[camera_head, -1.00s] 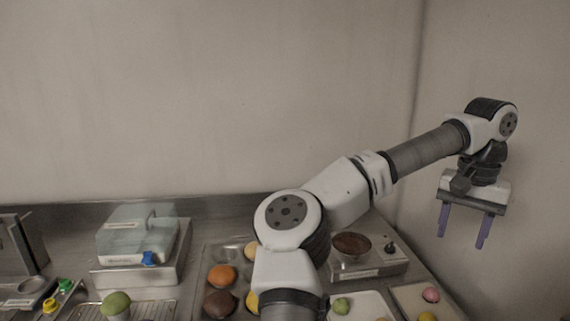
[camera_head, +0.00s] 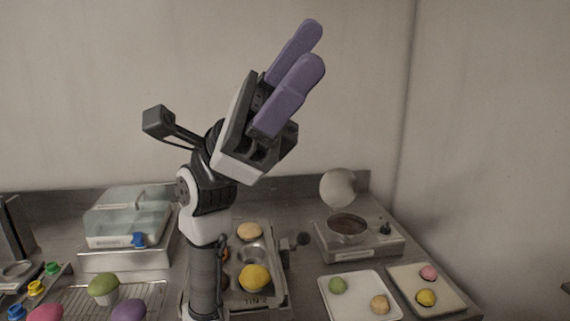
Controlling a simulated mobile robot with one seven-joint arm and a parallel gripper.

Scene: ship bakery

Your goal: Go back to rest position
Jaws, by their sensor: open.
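My gripper (camera_head: 300,70) is raised above the counter in the middle of the view, in front of the back wall. Its two purple fingers point up and to the right. They stand apart with nothing between them. My arm rises from the bottom of the view and hides part of the metal tin (camera_head: 282,297) and some of what is in it.
Below are a clear-lidded box (camera_head: 125,215) on a stand, a wire rack with coloured pastries (camera_head: 103,287), a heater with a brown-filled bowl (camera_head: 347,228), and two white trays (camera_head: 335,308) (camera_head: 455,300) with small round sweets. The air around my gripper is clear.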

